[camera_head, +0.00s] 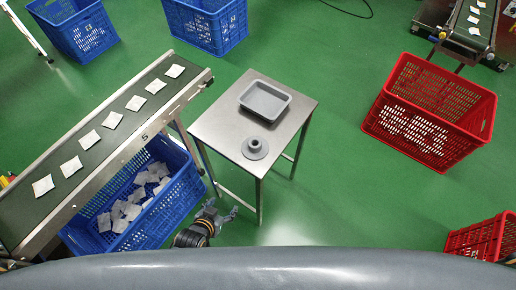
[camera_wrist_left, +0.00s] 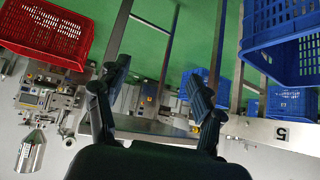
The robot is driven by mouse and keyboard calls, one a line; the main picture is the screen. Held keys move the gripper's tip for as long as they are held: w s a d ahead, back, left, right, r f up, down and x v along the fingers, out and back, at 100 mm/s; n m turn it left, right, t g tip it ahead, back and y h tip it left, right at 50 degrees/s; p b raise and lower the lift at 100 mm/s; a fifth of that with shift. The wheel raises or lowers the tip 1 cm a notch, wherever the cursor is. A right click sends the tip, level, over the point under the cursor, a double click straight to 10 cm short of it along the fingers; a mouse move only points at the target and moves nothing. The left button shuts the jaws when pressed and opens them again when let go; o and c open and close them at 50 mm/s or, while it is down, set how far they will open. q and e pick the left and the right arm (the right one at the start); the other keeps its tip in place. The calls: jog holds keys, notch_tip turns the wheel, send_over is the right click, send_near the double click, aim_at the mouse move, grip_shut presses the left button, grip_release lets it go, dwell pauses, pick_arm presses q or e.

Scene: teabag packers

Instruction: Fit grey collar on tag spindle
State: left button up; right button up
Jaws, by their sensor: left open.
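A grey round part (camera_head: 255,147) with a wide flat disc and a raised ring-like hub stands on the near part of a small steel table (camera_head: 222,122). I cannot tell whether the collar and the spindle are separate pieces there. My left gripper (camera_head: 226,212) is low in the head view, left of the table's near leg and beside the blue crate, apart from the grey part. In the left wrist view its two dark fingers (camera_wrist_left: 158,72) are spread with nothing between them. My right gripper is not in view.
A conveyor (camera_head: 98,128) with several white teabags runs at left, above a blue crate (camera_head: 178,205) of teabags. A red crate (camera_head: 468,100) stands at right. Green floor is free between table and red crate.

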pick_arm(q)
jog(key=w+d+r+t+h+b, duration=0.15)
jog(key=w+d+r, duration=0.25)
jog(key=r, duration=0.6)
jog(key=m+t+h, duration=0.1)
jog(key=t, duration=0.1)
send_near(256, 141)
jog(key=b+x, duration=0.1)
jog(key=x, duration=0.2)
jog(key=shift+d+f, duration=0.15)
jog(key=shift+f, duration=0.05)
jog(key=shift+x, duration=2.8)
jog(key=shift+r, duration=0.15)
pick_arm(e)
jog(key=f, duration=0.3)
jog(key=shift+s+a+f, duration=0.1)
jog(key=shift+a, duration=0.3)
pick_arm(q)
jog(key=c, duration=1.3)
